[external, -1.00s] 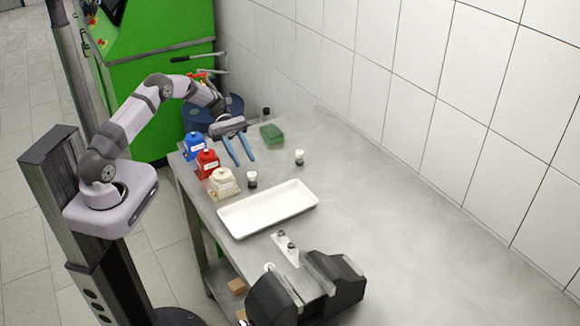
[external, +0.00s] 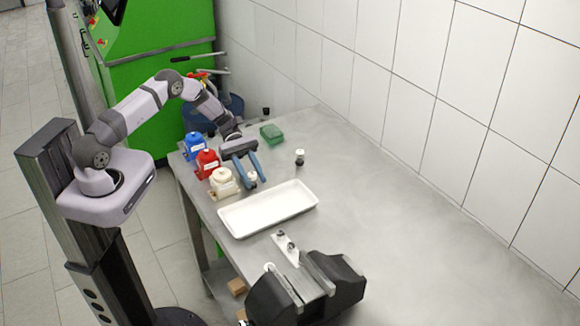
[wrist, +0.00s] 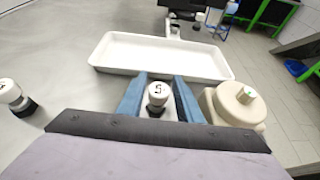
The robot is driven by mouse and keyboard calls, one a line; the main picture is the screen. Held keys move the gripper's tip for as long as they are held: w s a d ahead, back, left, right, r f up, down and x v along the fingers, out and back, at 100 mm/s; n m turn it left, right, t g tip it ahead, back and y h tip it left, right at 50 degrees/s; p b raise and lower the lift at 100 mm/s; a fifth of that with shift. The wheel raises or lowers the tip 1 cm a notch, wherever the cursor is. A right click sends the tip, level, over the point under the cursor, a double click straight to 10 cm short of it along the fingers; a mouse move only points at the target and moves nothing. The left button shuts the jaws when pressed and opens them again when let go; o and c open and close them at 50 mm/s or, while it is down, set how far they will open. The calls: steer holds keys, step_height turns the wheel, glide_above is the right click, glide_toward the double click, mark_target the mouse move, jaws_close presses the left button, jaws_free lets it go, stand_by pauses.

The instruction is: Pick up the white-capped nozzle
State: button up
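One white-capped nozzle (external: 252,177) with a dark base stands between the two blue fingers of my gripper (external: 252,182). In the wrist view its round cap (wrist: 158,93) bears a dark mark and sits between the fingertips (wrist: 160,84), with a gap on each side. My gripper is open around it. The nozzle's lower part is partly hidden by the fingers. A second white-capped nozzle (external: 300,156) stands on the table to the right, apart from the fingers; it also shows at the left edge of the wrist view (wrist: 12,96).
An empty white tray (external: 268,224) lies just beyond the fingertips. A cream-white container (external: 222,183) stands close left of my gripper, with red (external: 206,163) and blue (external: 194,147) ones behind. A green box (external: 271,134) sits farther back. The table's right side is clear.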

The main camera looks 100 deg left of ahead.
steer(key=shift+p+x, duration=0.6)
steer(key=shift+x, duration=0.9)
jaws_close()
steer(key=shift+a+r, duration=0.1)
steer(key=shift+r, duration=0.15)
step_height(320, 180, up, 10)
steer(key=b, duration=0.3)
steer(key=shift+f+b, duration=0.2)
steer(key=shift+b, duration=0.1)
